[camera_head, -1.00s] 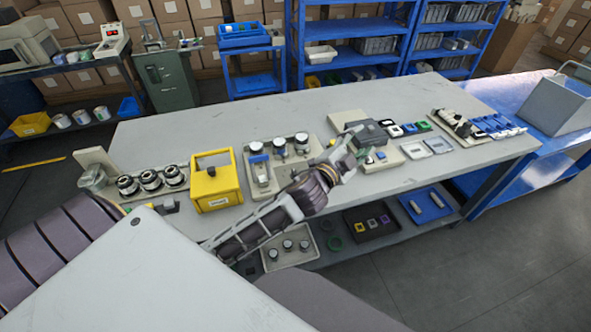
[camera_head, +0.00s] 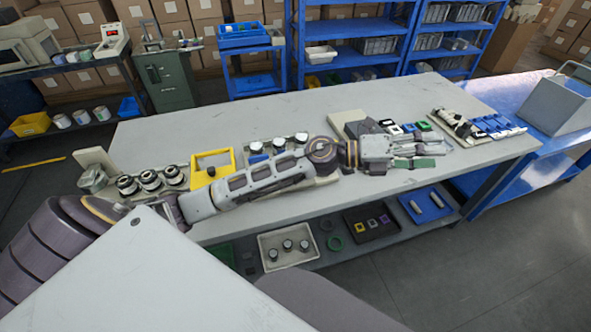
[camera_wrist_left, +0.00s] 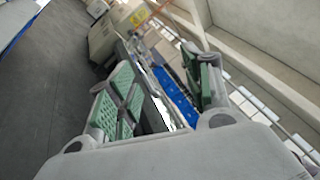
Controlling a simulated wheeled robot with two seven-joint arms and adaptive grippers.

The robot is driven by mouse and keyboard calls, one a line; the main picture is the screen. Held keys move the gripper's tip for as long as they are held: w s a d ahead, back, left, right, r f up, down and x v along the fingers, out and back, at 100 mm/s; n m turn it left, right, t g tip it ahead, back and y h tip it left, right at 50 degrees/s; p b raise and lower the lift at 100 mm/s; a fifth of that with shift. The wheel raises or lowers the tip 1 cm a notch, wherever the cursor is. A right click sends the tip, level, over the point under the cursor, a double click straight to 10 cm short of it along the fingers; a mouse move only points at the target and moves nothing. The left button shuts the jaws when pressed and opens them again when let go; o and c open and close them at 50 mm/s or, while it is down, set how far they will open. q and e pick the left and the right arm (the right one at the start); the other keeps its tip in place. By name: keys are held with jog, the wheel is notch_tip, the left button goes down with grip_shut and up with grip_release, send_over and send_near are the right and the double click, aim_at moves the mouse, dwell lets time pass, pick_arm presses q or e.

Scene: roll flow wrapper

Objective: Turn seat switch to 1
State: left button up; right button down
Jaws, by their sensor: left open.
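I cannot make out a part marked as the seat switch in either view. A beige unit (camera_head: 345,118) with a dark grey block (camera_head: 362,129) stands on the grey table, and my left gripper covers its front part. My left gripper (camera_head: 434,153) reaches rightward over the table in front of this unit, its green-padded fingers apart with nothing between them. In the left wrist view the same gripper (camera_wrist_left: 168,88) is open, and blue and white parts show beyond its fingers. My right gripper is not in view.
The grey table (camera_head: 190,135) also holds a yellow box (camera_head: 222,155), several round metal parts (camera_head: 150,180) at left, and small coloured parts (camera_head: 423,126) near my gripper. A rack of blue parts (camera_head: 495,124) is farther right. The table's back strip is clear.

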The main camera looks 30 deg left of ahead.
pick_arm(q)
jog(key=a+f+m+g+y, duration=0.7)
jog(key=a+f+m+y, duration=0.25)
jog(key=f, duration=0.35)
jog(key=w+a+n+g+y, duration=0.1)
jog(key=a+y, duration=0.8)
jog(key=a, duration=1.5)
jog(key=shift+w+a, duration=0.25)
jog(key=shift+w, duration=0.15)
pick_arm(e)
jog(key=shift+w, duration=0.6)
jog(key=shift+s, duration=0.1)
